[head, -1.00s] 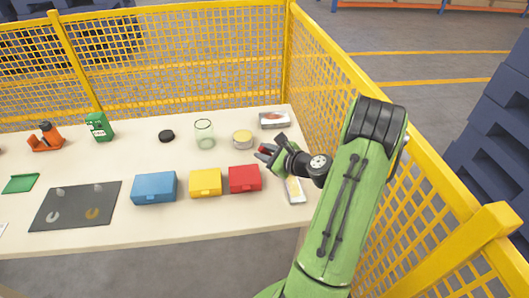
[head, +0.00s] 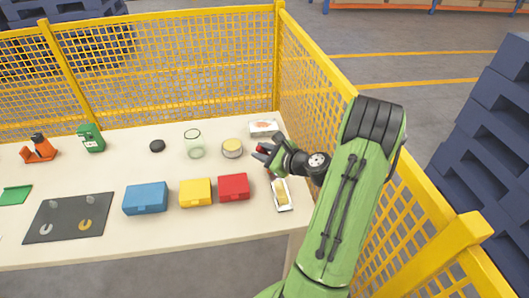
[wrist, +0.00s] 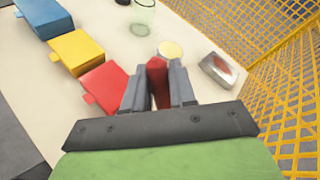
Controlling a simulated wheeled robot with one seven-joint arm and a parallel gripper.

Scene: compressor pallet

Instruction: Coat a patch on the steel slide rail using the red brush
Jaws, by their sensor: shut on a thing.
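My gripper (head: 265,153) is above the right end of the table, shut on the red brush (wrist: 158,82). In the wrist view, a red part of the brush shows between the two grey fingers; its bristles cannot be made out. The red also shows at the fingertips in the head view (head: 259,149). No thing is clearly a steel slide rail. A shallow pale metal piece with a reddish patch (head: 263,128) lies at the back right corner; it also shows in the wrist view (wrist: 218,70). A similar piece with a yellow thing on it (head: 282,194) lies at the front right.
A round tin with a yellowish top (head: 232,148), a glass jar (head: 194,143) and a black disc (head: 157,146) stand behind the red box (head: 233,187), yellow box (head: 195,192) and blue box (head: 145,198). Yellow mesh fence (head: 305,120) borders the table's back and right.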

